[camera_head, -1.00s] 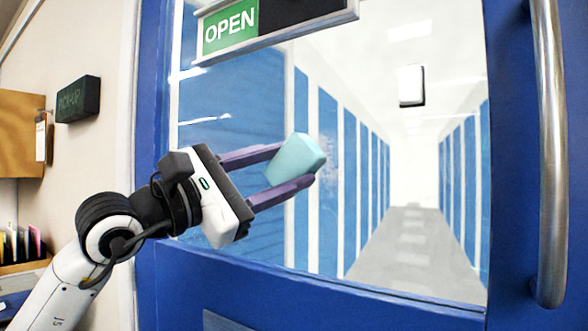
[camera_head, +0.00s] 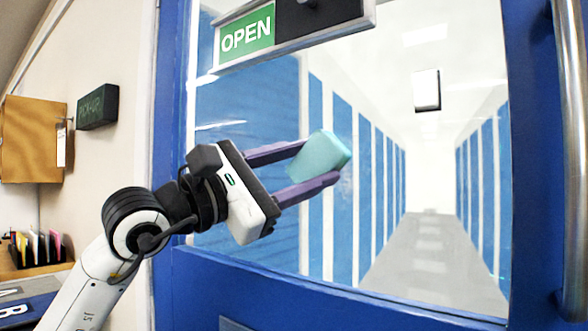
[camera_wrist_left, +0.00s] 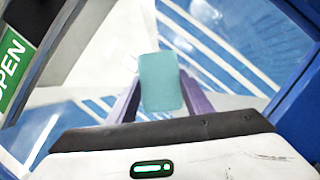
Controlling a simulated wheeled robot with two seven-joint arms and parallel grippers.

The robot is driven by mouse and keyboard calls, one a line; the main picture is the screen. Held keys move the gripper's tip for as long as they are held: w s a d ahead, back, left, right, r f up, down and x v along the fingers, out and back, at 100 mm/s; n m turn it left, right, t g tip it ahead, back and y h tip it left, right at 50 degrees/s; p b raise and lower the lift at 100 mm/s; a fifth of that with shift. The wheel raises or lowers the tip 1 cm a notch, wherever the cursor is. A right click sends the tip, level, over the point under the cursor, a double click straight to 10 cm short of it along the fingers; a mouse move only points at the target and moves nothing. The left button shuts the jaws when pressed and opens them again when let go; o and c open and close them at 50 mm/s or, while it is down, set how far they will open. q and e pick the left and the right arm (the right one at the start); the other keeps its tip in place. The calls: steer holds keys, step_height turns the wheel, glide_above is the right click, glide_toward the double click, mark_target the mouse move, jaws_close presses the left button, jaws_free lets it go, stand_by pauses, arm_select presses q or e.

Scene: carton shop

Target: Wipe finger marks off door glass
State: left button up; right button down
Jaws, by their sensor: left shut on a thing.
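The door glass (camera_head: 385,160) fills the middle of the head view inside a blue frame. A faint whitish smudge (camera_head: 346,172) shows on it just right of the pad. My left gripper (camera_head: 318,168) is shut on a teal pad (camera_head: 322,155), held between its purple fingers in front of the glass. The pad also shows in the left wrist view (camera_wrist_left: 162,82), between the fingertips. I cannot tell whether the pad touches the glass. My right gripper is in neither view.
An OPEN sign (camera_head: 246,38) in a grey holder crosses the upper glass. A metal door handle (camera_head: 573,150) stands at the right.

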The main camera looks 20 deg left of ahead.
mark_target(330, 165)
arm_select(q)
steer(key=shift+s+d+f, duration=0.1)
steer(key=shift+s+d, duration=0.1)
steer(key=shift+d, duration=0.4)
steer(key=shift+s+d+b, duration=0.15)
steer(key=shift+s+d, duration=0.05)
steer(key=shift+d, duration=0.3)
steer(key=shift+s+d+b, duration=0.15)
steer(key=shift+d, duration=0.3)
steer(key=shift+s+d, duration=0.3)
steer(key=shift+d, duration=0.65)
steer(key=shift+b, duration=0.3)
steer(key=shift+s+a, duration=0.1)
steer(key=shift+s, duration=0.2)
steer(key=shift+s+a+b, duration=0.3)
steer(key=shift+s+b, duration=0.05)
steer(key=shift+s, duration=0.45)
steer(key=shift+s+a+b, duration=0.35)
steer(key=shift+s+b, duration=0.05)
steer(key=shift+s, duration=0.45)
steer(key=shift+s+a+b, duration=0.3)
steer(key=shift+s+b, duration=0.05)
steer(key=shift+s, duration=0.45)
